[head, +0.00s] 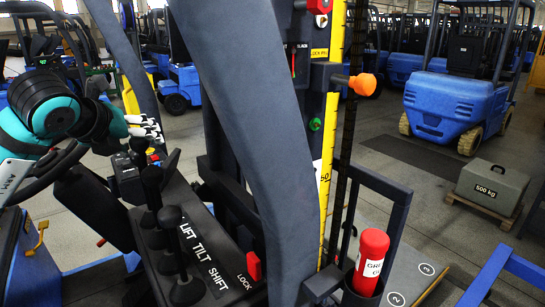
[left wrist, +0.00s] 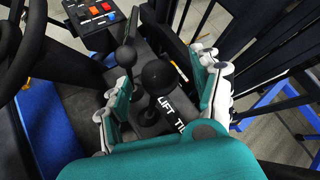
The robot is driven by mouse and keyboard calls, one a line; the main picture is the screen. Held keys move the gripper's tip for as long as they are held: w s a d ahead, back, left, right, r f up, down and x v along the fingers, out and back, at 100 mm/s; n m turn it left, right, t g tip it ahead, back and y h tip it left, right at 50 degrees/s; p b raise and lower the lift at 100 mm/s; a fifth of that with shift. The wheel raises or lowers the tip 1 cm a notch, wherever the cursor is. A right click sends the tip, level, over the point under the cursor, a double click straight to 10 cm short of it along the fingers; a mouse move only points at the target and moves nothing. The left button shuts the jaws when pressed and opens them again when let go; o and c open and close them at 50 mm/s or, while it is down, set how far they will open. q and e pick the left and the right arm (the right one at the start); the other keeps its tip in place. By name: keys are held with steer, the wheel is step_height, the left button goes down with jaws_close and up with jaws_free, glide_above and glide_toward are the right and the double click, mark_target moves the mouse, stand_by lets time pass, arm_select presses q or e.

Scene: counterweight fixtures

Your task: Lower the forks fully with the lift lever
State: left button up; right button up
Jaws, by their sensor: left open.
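A row of black levers with round knobs stands on the console, beside the words LIFT TILT SHIFT. In the head view a front lever knob (head: 170,215) and another lever knob (head: 151,175) show. My left gripper (head: 148,130) is open above the far end of the row. In the left wrist view my left gripper (left wrist: 160,105) has its white-tipped fingers spread, with a large black knob (left wrist: 158,77) showing between them and a smaller knob (left wrist: 126,57) to the left. I cannot tell whether a finger touches a knob. The forks are not clearly visible. My right gripper is not in view.
A yellow scale (head: 325,185) runs up the mast behind a dark grey beam. A switch box (left wrist: 95,13) with coloured buttons stands near the levers. A steering wheel (head: 50,175) is at left. A red cylinder (head: 371,255) and a 500 kg weight (head: 491,190) are at right.

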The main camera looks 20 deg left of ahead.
arm_select(q)
steer(key=p+v, duration=0.1)
steer(key=v, duration=0.9)
steer(key=shift+p, duration=0.3)
steer(key=shift+w, duration=0.1)
steer(key=shift+f, duration=0.1)
